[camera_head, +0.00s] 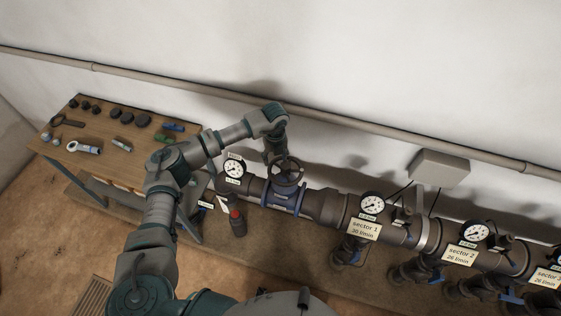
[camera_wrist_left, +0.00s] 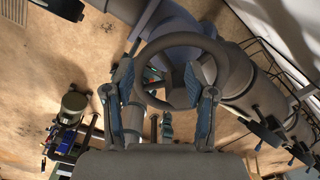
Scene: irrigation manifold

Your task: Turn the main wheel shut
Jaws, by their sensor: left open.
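The main wheel (camera_head: 287,171) is a dark round handwheel on top of the blue valve body (camera_head: 283,197) on the grey pipe. In the left wrist view the wheel (camera_wrist_left: 183,40) fills the upper middle, its ring and spokes in plain sight. My left gripper (camera_head: 277,156) reaches it from above. In the left wrist view my left gripper (camera_wrist_left: 158,75) is open, its two blue-padded fingers apart at either side of the near part of the rim. I cannot tell whether a finger touches the rim. My right gripper is not in view.
The pipe continues right with gauges (camera_head: 372,204), sector labels (camera_head: 364,230) and lower branches with blue handles. A gauge (camera_head: 233,169) stands just left of the valve. A wooden bench (camera_head: 85,157) with tools is at left. A wall pipe (camera_head: 330,130) runs behind.

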